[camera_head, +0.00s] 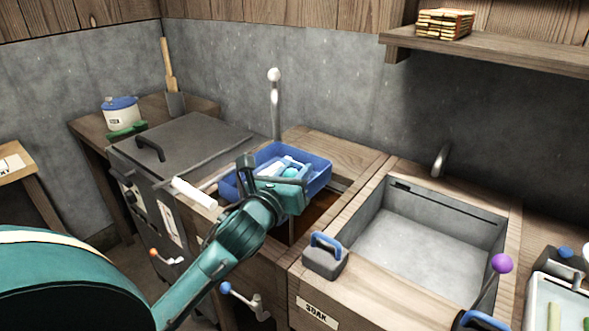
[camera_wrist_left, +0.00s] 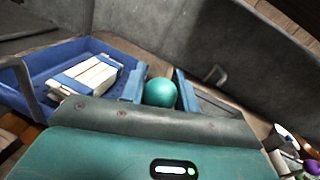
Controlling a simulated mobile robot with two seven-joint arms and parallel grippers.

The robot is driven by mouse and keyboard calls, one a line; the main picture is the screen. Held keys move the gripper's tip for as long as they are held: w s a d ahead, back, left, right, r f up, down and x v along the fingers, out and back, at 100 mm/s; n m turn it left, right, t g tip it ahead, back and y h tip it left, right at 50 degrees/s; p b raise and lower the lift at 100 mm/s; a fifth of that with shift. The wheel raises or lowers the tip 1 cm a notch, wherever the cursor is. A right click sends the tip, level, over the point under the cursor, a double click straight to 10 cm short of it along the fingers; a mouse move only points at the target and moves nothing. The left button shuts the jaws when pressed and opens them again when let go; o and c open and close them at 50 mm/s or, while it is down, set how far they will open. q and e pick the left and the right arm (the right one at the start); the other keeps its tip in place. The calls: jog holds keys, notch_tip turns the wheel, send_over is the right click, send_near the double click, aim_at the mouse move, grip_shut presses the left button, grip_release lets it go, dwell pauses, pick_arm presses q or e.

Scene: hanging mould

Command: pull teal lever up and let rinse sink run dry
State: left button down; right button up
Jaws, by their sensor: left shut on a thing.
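My left gripper (camera_head: 290,178) reaches over the blue tray (camera_head: 322,179) on the wooden counter. In the left wrist view, its two blue fingers (camera_wrist_left: 160,90) are shut on a round teal knob (camera_wrist_left: 161,93), which I take as the teal lever's end. The lever's shaft is hidden by the gripper. The basin under the blue tray shows only as a dark brown strip (camera_head: 319,209), so I cannot tell its water level. My right gripper is not in view.
A grey sink (camera_head: 420,240) with a tap (camera_head: 440,160) lies to the right, beside a purple-knobbed lever (camera_head: 501,263). A blue-handled grey block (camera_head: 325,257) sits at its left rim. A white bundle (camera_wrist_left: 90,75) lies in the blue tray. A lidded grey unit (camera_head: 180,145) stands left.

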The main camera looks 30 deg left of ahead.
pick_arm(q)
jog(key=shift+r, duration=0.45)
jog(key=c, duration=1.4)
grip_release()
jog(key=shift+c, duration=0.2)
jog(key=o, duration=0.4)
jog(key=shift+f, duration=0.15)
jog(key=shift+s+d+f, duration=0.1)
jog(key=shift+s, duration=0.4)
jog(key=s, duration=0.4)
jog(key=s+d+p, duration=0.1)
jog(key=s, duration=0.3)
jog(key=s+p, duration=0.1)
jog(key=s, duration=0.3)
jog(key=shift+d, duration=0.15)
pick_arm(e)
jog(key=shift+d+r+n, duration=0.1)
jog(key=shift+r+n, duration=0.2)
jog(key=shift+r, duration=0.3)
